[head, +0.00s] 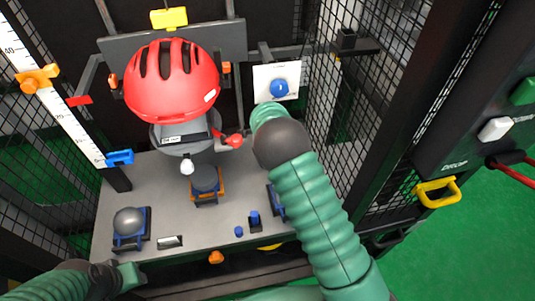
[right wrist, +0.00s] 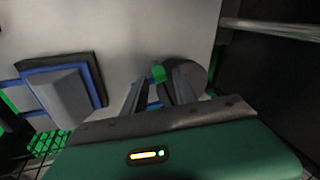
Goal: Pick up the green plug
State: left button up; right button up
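A small green block (right wrist: 158,73), which looks like the green plug, shows in the right wrist view just past the fingertips of my right gripper (right wrist: 158,85). The fingers are apart, and the block appears in the gap between them; I cannot tell whether they touch it. A bit of blue shows below it between the fingers. In the head view the green plug is not visible, and my right arm hides the right gripper. My left gripper (head: 130,276) is at the lower left, by the table's front edge; its fingers are not clear.
The grey table (head: 165,205) holds a grey ball (head: 128,221) in a blue holder, a dark cylinder (head: 205,179) in an orange holder and small blue pegs (head: 254,218). A red helmet (head: 172,80) hangs above. Mesh walls (head: 375,80) flank the table.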

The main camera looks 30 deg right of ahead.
jog(key=shift+x, duration=1.2)
jog(key=shift+s+a+r, duration=0.1)
jog(key=shift+a+r, duration=0.05)
grip_shut()
